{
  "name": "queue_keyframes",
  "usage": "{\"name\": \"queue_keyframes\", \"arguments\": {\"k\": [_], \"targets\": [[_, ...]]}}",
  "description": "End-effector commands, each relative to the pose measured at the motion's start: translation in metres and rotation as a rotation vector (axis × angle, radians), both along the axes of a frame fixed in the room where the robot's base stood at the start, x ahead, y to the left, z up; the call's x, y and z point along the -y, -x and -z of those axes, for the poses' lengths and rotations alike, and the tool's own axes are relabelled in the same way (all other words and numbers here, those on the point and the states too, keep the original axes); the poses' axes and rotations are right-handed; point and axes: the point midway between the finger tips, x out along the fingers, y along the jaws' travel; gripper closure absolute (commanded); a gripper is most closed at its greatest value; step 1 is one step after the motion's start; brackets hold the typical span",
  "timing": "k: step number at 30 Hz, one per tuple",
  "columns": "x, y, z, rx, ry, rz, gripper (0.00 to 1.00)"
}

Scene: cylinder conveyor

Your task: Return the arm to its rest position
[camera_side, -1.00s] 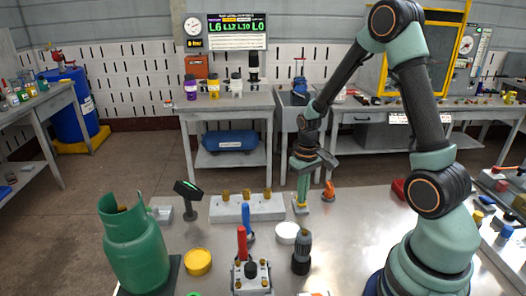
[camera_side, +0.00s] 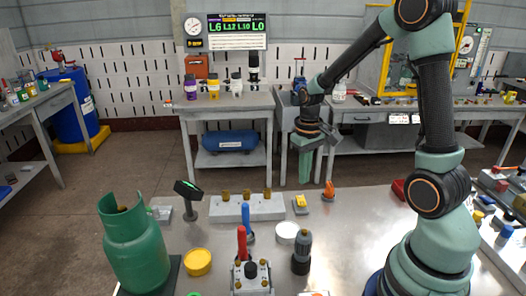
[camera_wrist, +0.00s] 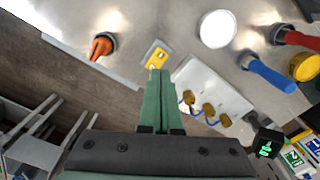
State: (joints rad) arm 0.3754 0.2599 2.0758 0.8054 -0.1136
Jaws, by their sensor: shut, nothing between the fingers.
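My gripper (camera_side: 305,182) hangs from my arm above the far edge of the metal table. Its green fingers point down and are closed together, with nothing held. In the wrist view, the gripper (camera_wrist: 158,73) shows its two fingers side by side, their tips appearing just in front of a small grey block with a yellow top (camera_wrist: 157,55). In the side view this block (camera_side: 300,202) sits on the table below the fingertips, with a visible gap between them.
A grey holder with brass fittings (camera_side: 247,208) stands left of the block, an orange knob (camera_side: 328,191) right. Blue (camera_side: 247,222) and red (camera_side: 242,243) handles, a white disc (camera_side: 287,233), a yellow lid (camera_side: 198,262) and a green gas cylinder (camera_side: 137,245) stand nearer.

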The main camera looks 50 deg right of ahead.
Motion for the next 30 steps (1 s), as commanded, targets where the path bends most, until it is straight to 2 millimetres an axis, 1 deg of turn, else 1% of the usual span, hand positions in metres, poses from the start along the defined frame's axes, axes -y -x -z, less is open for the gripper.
{"name": "queue_keyframes", "arguments": {"k": [8,11,14,18,20,24,30], "targets": [[0.000,0.000,-0.001,0.002,0.001,-0.001,1.00],[-0.005,-0.001,-0.009,0.018,0.007,-0.011,1.00],[-0.017,-0.002,-0.027,0.058,0.021,-0.033,1.00],[-0.042,0.001,-0.062,0.141,0.044,-0.079,1.00],[-0.053,0.004,-0.076,0.180,0.052,-0.100,1.00],[-0.079,0.015,-0.104,0.268,0.066,-0.147,1.00],[-0.112,0.035,-0.133,0.392,0.071,-0.210,1.00]]}}
